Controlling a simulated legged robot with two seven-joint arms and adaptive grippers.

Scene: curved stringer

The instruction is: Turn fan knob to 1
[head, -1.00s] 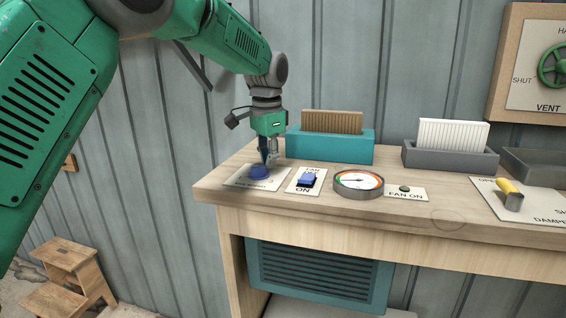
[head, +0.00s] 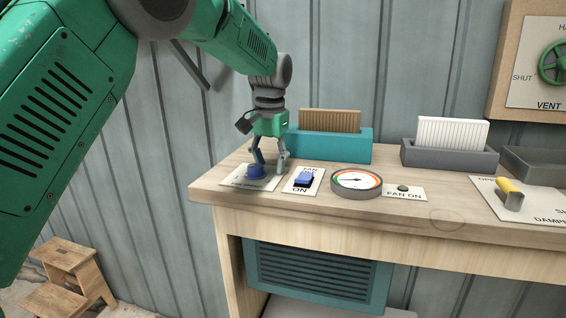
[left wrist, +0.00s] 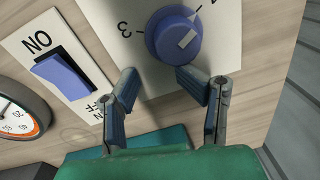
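The blue fan knob (head: 256,171) sits on a white label plate at the left end of the bench. In the left wrist view the knob (left wrist: 170,36) carries a white mark slanting toward the upper right. A "3" is printed left of it, and another character is cut off at the top edge. My left gripper (head: 270,165) is above and beside the knob, fingers pointing down and spread. In the left wrist view the left gripper (left wrist: 158,82) is open and empty, its fingertips just short of the knob. Contact cannot be told. My right gripper is not in view.
A blue rocker switch (head: 304,178) marked ON stands right of the knob, then a round gauge (head: 356,183) and a "FAN ON" lamp (head: 403,188). A teal filter box (head: 340,147) is behind. A yellow-handled lever (head: 510,193) is far right.

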